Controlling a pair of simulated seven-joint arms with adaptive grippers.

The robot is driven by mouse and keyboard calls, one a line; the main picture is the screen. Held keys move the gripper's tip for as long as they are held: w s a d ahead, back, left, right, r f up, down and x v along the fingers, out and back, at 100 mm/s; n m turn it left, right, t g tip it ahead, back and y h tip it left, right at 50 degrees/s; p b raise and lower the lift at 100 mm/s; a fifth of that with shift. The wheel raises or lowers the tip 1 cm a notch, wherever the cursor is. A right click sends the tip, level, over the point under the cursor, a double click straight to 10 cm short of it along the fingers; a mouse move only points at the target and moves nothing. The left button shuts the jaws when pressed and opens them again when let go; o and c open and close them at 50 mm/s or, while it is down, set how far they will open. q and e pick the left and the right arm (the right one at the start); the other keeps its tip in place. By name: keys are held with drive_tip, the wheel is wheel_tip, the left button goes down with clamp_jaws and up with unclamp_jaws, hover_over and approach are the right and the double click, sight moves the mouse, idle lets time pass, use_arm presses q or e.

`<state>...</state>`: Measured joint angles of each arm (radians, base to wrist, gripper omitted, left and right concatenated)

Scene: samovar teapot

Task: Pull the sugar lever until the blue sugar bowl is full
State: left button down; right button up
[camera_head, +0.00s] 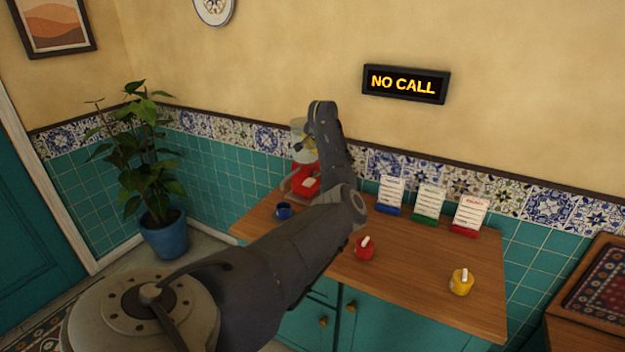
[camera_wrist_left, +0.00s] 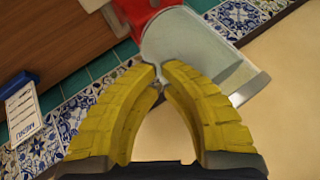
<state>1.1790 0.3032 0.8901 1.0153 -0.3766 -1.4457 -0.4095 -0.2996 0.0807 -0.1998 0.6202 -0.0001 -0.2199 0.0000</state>
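The sugar dispenser, with a red body (camera_head: 306,183) and a clear container (camera_head: 297,127), stands at the back left of the counter. It also shows in the left wrist view, with its clear container (camera_wrist_left: 190,45) beyond my fingers. A small blue bowl (camera_head: 284,210) stands at its front left; its contents are too small to tell. My left gripper (camera_head: 299,148) is at the dispenser, partly hidden by my own arm. In the left wrist view its yellow fingertips (camera_wrist_left: 160,73) are close together, with a small grey piece between or behind them. The lever is not clearly visible. My right gripper is out of view.
The wooden counter (camera_head: 425,265) holds a red pot (camera_head: 365,248), a yellow pot (camera_head: 461,281) and menu cards (camera_head: 429,202) along the back. A "NO CALL" sign (camera_head: 405,84) hangs on the wall. A potted plant (camera_head: 163,232) stands left of the counter.

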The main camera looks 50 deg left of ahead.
use_arm(q)
hover_over(312, 177)
drive_tip(key=shift+d+f, duration=0.15)
drive_tip(key=shift+f, duration=2.05)
drive_tip(key=shift+d+f, duration=0.1)
drive_tip(key=shift+f, duration=2.05)
drive_tip(key=shift+f, duration=0.3)
drive_tip(key=shift+f, duration=0.2)
drive_tip(key=shift+s+f, duration=0.15)
drive_tip(key=shift+f, duration=1.35)
drive_tip(key=shift+r, duration=0.3)
drive_tip(key=shift+w+r, duration=0.15)
drive_tip(key=shift+r, duration=0.7)
drive_tip(key=shift+w+r, duration=0.1)
drive_tip(key=shift+r, duration=0.75)
